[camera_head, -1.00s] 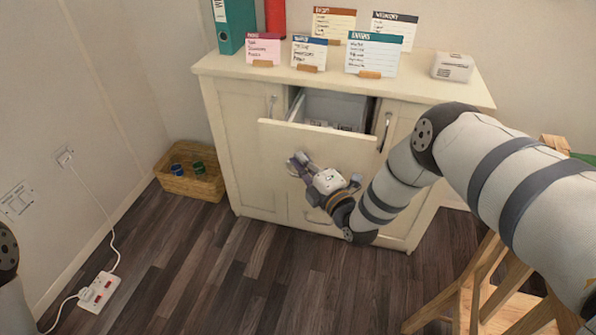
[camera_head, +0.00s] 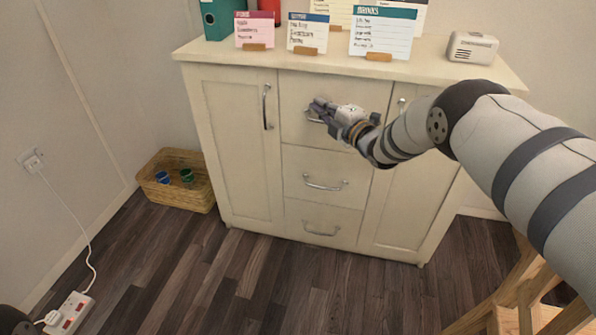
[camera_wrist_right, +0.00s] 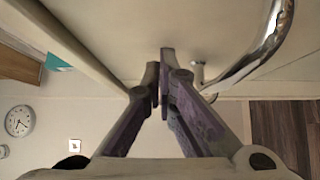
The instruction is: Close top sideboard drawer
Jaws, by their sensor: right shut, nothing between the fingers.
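The cream sideboard (camera_head: 240,150) stands against the back wall. Its top drawer (camera_head: 300,90) sits flush in the front, in line with the drawers below. My right gripper (camera_head: 318,106) is shut and empty at the top drawer's front, beside its handle (camera_head: 312,117), partly covering it. In the right wrist view the shut fingertips (camera_wrist_right: 160,62) are at or very near the drawer front (camera_wrist_right: 130,30), and the shiny handle (camera_wrist_right: 262,50) passes to their right, not between them. My left gripper is not in view.
Menu cards (camera_head: 383,33), a teal binder (camera_head: 226,18) and a small white box (camera_head: 472,47) stand on the sideboard top. A wicker basket (camera_head: 190,195) sits on the floor at left. A wooden stool (camera_head: 530,300) stands at lower right.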

